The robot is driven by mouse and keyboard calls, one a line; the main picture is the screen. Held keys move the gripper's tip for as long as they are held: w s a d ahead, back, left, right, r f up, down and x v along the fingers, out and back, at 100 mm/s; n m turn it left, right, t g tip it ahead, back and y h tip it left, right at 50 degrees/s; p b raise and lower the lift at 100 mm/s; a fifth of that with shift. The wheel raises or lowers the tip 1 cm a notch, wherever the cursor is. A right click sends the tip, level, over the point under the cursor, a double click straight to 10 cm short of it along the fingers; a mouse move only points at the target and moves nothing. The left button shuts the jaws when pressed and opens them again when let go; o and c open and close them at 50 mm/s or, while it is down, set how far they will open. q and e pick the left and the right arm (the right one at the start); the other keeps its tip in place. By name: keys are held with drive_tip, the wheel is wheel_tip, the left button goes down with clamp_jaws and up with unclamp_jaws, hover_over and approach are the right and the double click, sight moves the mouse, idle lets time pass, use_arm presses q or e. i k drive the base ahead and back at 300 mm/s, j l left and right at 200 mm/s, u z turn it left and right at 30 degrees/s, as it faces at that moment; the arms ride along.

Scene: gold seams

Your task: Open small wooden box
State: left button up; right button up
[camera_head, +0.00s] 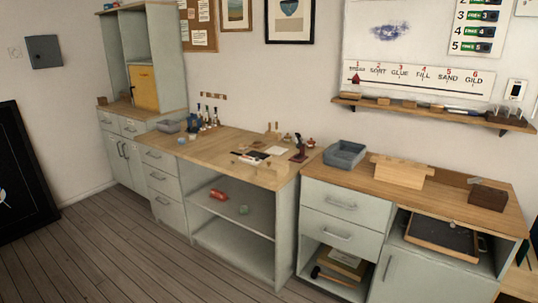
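A small dark brown wooden box (488,198) sits near the right end of the wooden counter. I cannot tell whether its lid is open or shut. A flat grey piece (487,183) shows at its back edge. A larger pale wooden block (400,173) with a stepped outline stands left of it on the same counter. Neither of my grippers is in view.
A grey tray (344,154) stands at the counter's left end. Below, a dark tray with a wooden rim (441,236) sits in an open bay. A wall shelf (430,112) holds small blocks and tools. The wooden floor (130,250) in front is clear.

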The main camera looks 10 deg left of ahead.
sight(275, 165)
drive_tip(key=i+j+u, duration=0.2)
drive_tip(key=i, duration=0.45)
drive_tip(key=i+u, duration=0.25)
drive_tip(key=i, duration=0.4)
